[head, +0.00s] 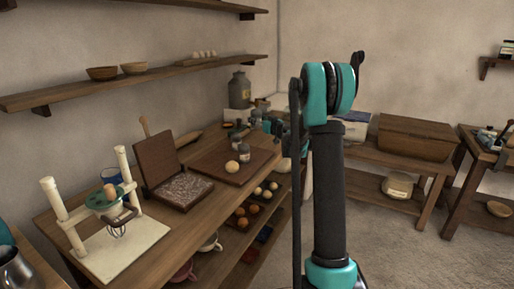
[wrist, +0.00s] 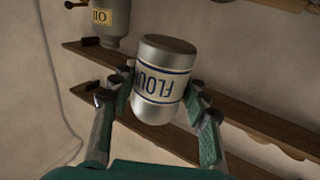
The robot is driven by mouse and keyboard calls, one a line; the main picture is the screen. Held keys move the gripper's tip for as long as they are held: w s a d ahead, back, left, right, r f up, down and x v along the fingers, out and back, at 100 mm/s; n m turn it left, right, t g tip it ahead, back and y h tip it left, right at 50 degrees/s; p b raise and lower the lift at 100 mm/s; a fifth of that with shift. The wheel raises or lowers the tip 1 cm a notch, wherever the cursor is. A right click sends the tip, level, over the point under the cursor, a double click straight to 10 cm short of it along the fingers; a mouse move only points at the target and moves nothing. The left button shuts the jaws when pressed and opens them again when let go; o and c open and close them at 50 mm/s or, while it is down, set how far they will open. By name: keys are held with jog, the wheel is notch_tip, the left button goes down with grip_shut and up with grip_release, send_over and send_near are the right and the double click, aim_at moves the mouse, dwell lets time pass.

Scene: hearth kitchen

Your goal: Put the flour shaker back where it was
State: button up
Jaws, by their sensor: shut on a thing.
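The flour shaker (wrist: 162,80) is a silver cylinder with a blue-banded FLOUR label, whose lettering appears upside down in the wrist view. My gripper (wrist: 168,103) is shut on it, one teal-and-grey finger on each side. In the head view my gripper (head: 278,127) is partly hidden behind my arm, near the far end of the workbench. I cannot clearly make out the held shaker there. The wrist view also shows a grey vessel labelled OIL (wrist: 98,18), with its lettering inverted too.
The wooden workbench (head: 150,238) carries a dark board (head: 258,163) with small jars (head: 243,151) and a pale ball (head: 231,166). An open wooden box (head: 170,172) stands nearer. A grey can (head: 239,90) stands behind. Wall shelves (head: 150,78) run above the bench.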

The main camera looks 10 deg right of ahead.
notch_tip(320, 180, down, 14)
jog(key=shift+f, duration=0.1)
dwell(0.4)
jog(key=o, duration=1.2)
jog(key=shift+o, duration=0.2)
